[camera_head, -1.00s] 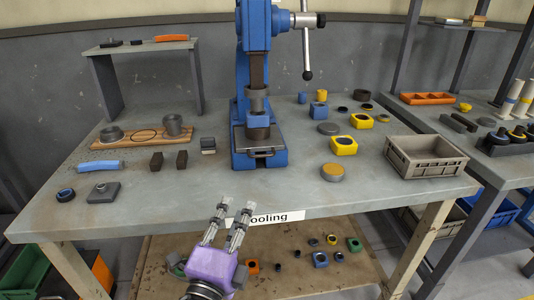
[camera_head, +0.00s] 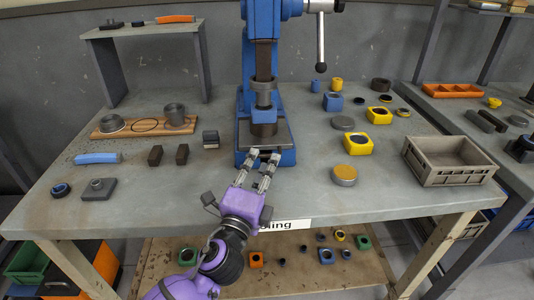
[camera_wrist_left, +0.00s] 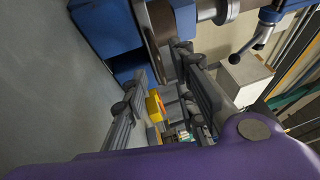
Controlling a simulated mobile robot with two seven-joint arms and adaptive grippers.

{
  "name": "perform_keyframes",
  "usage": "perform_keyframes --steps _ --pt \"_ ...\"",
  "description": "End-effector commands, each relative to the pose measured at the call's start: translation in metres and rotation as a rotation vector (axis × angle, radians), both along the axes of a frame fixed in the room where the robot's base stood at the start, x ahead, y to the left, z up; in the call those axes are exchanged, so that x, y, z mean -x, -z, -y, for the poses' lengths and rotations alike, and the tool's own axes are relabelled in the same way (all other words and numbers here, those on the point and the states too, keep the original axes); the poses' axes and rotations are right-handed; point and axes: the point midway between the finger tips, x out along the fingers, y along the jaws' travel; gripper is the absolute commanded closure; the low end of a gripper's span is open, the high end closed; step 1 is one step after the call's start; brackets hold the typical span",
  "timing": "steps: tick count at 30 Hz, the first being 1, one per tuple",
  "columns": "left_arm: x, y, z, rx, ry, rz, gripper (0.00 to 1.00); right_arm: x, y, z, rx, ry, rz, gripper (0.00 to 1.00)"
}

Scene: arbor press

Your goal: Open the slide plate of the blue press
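The blue press (camera_head: 259,45) stands at the middle of the workbench, with its ram above a dark round piece. Its grey slide plate (camera_head: 284,136) lies in the blue base. My left gripper (camera_head: 264,156) is open at the front of the base, its two fingers apart. The fingertips overlap the front edge of the plate, where the handle is hidden; I cannot tell whether they touch it. In the left wrist view the open fingers (camera_wrist_left: 160,82) reach toward the blue press body (camera_wrist_left: 104,25), with nothing seen held between them. My right gripper is not in view.
A grey crate (camera_head: 451,173) and several yellow and blue parts stand to the right. A wooden board (camera_head: 120,132) with grey cylinders, dark blocks and a blue bar (camera_head: 97,158) lie to the left.

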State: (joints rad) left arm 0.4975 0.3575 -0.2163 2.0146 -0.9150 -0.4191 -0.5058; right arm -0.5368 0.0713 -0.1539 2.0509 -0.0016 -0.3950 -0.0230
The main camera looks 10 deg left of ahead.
Motion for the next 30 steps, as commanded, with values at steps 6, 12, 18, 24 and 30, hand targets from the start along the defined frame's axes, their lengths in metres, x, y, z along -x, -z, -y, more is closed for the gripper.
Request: perform_keyframes --steps 6,12,18,24,30 --pt "-0.030 -0.005 0.003 0.001 0.000 0.001 0.74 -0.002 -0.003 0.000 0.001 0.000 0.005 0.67" --pt "-0.038 -0.006 0.003 0.001 0.000 -0.001 0.74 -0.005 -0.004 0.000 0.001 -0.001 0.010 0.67" --pt "-0.038 -0.006 0.003 0.001 0.000 -0.001 0.74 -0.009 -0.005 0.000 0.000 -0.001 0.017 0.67" --pt "-0.038 -0.006 0.003 0.001 0.000 -0.001 0.98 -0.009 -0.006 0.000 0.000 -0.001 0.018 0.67" --pt "-0.038 -0.005 0.003 0.000 -0.001 -0.001 1.00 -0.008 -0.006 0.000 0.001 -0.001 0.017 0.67"
